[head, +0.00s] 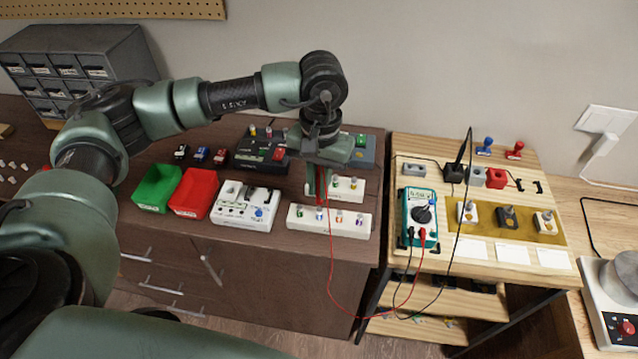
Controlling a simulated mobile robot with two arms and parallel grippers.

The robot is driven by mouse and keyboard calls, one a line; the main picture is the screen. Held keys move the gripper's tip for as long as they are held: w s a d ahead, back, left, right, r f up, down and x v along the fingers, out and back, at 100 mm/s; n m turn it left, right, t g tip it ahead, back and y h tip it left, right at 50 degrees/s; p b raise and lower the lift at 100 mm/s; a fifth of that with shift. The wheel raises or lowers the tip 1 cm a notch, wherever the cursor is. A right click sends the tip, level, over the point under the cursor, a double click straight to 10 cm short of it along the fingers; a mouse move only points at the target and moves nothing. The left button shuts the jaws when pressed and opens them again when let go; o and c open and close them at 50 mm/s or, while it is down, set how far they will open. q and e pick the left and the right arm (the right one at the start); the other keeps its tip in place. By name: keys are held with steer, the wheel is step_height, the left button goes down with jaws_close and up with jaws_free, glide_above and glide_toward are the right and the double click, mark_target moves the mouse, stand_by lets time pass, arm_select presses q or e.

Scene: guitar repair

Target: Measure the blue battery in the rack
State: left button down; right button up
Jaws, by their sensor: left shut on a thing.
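My left gripper (318,184) points down over the brown bench and is shut on a slim red probe (319,199). A red wire runs from it to the teal multimeter (419,215) on the wooden table. The probe tip is at or just above a white battery rack (328,226); I cannot tell if it touches. Several small coloured cells stand in this rack, partly behind the gripper. Which one is the blue battery is too small to tell. A second white rack (347,190) is just behind. A black probe (460,152) stands in a black holder (453,173). My right gripper is not in view.
A white device with a blue knob (246,205), a red bin (194,192) and a green bin (157,187) stand left of the racks. A dark station (261,153) is behind. The red wire hangs across the gap between bench and table.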

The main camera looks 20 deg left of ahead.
mark_target(319, 169)
arm_select(q)
steer(key=shift+f+b, duration=0.55)
steer(key=shift+b, duration=0.15)
stand_by(0.7)
steer(key=shift+b, duration=0.4)
stand_by(3.3)
steer(key=shift+r+p, duration=1.3)
steer(key=shift+r, duration=1.7)
